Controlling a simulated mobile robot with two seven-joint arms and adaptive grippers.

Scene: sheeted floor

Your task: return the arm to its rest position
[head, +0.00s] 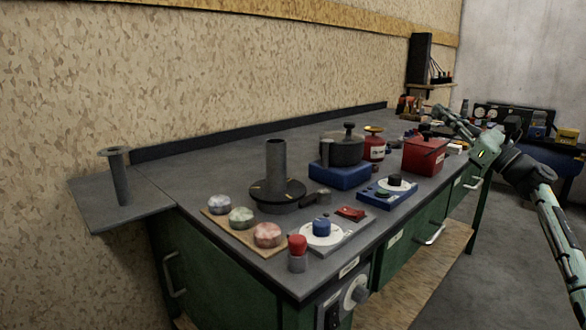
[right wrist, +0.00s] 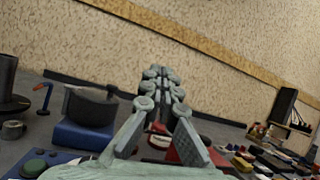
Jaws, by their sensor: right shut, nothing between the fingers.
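My right arm (head: 548,210) comes in from the right edge of the head view and reaches up and left toward the far part of the bench. My right gripper (head: 442,112) is above the bench's far right part, behind and above the red box (head: 424,157) in the picture. In the right wrist view my right gripper (right wrist: 160,74) has its fingers together, with nothing held. It appears against the wall and bench behind. My left gripper is not in view.
The grey workbench (head: 215,150) holds a dark pot (head: 342,152) on a blue base, a dark post on a round base (head: 277,170), a blue dial box (head: 388,192) and coloured knobs. A side shelf (head: 90,200) juts left. Open floor (head: 480,270) lies right of the bench.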

